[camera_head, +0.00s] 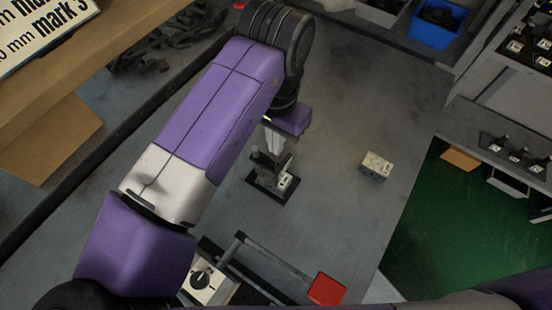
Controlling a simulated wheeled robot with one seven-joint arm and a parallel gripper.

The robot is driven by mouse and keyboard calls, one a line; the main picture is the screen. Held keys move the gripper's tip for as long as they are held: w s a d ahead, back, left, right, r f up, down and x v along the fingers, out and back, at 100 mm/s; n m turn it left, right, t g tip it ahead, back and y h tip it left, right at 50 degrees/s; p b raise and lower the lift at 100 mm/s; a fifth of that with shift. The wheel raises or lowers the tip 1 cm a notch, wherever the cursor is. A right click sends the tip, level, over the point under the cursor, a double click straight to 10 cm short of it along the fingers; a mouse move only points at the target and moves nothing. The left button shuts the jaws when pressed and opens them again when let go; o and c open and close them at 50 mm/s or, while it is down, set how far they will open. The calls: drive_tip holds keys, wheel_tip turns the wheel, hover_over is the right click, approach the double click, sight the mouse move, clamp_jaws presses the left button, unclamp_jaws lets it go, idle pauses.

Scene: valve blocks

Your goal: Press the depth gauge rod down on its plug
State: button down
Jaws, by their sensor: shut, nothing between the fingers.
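My purple arm reaches over the grey table and my gripper (272,150) points down, shut and empty. Below the gripper is a small dark fixture with a black base (264,188) and a pale labelled block (286,180) on its right side. The gripper's tips overlap the upper part of this fixture in the picture. I cannot tell whether they touch it. The depth gauge rod and its plug cannot be made out clearly; the gripper partly covers that spot.
A pale metal block (376,166) stands to the right on the bare table (345,115). A red-ended lever (327,289) and a dial box (203,281) are at the front. A blue bin (438,27) is at the back right. Shelves with small parts line the right.

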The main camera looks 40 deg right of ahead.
drive_tip(key=shift+f+b, duration=0.95)
drive_tip(key=shift+f, duration=0.5)
idle(1.9)
drive_tip(key=shift+r+p, duration=1.25)
drive_tip(key=shift+r, duration=0.25)
